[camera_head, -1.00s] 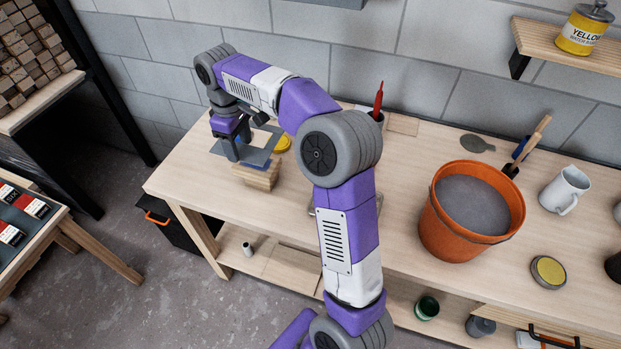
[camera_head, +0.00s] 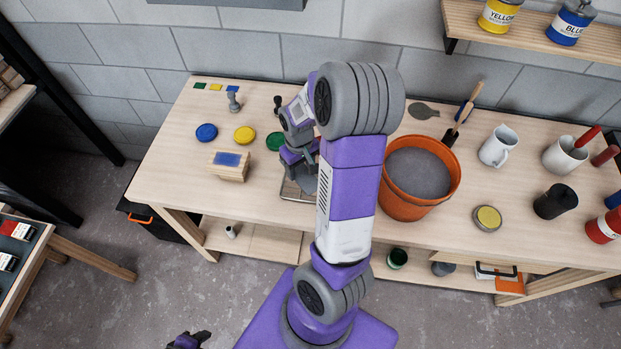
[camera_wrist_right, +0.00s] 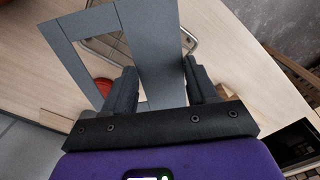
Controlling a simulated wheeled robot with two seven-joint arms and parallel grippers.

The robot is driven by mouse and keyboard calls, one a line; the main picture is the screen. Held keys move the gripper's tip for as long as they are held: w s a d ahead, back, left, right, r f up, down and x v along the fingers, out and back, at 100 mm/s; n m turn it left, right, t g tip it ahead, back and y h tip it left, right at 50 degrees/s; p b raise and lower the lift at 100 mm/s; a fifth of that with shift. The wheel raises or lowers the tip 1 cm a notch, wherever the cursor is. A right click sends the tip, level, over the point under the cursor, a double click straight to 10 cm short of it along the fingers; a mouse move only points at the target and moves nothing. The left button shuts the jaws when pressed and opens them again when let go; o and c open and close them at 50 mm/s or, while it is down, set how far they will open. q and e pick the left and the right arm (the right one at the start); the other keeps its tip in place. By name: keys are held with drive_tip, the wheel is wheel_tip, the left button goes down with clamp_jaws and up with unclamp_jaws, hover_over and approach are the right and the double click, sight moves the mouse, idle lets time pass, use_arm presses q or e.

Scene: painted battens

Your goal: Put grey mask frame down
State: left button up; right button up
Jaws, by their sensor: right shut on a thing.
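My right gripper (camera_wrist_right: 162,84) is shut on the grey mask frame (camera_wrist_right: 146,62), a flat sheet with a rectangular window, in the right wrist view. In the head view my right gripper (camera_head: 300,158) is over the middle of the bench, partly behind my own arm. There the frame is mostly hidden. A metal-rimmed tray (camera_head: 287,194) lies below it; its rim also shows past the frame in the wrist view. I cannot tell whether frame and tray touch. My left gripper (camera_head: 188,340) is at the bottom edge, its fingers too small to judge.
A batten stack (camera_head: 229,173) with a blue patch on top stands left of the tray. Blue (camera_head: 206,132), yellow (camera_head: 244,134) and green (camera_head: 275,141) paint discs lie behind it. An orange bucket (camera_head: 408,207) stands close right. The bench's left front is clear.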

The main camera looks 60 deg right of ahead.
sight(301, 173)
wheel_tip(301, 173, down, 6)
drive_tip(key=shift+r+b, duration=0.1)
drive_tip(key=shift+b, duration=0.25)
wheel_tip(301, 173, down, 3)
drive_tip(key=shift+s+f, duration=0.1)
drive_tip(key=shift+s, duration=0.05)
drive_tip(key=shift+f, duration=0.35)
drive_tip(key=shift+f, duration=0.1)
drive_tip(key=o, duration=0.6)
drive_tip(key=shift+f+b, duration=0.1)
drive_tip(key=shift+b, duration=0.25)
drive_tip(key=o, duration=0.4)
drive_tip(key=shift+o, duration=0.2)
drive_tip(key=shift+r, duration=0.2)
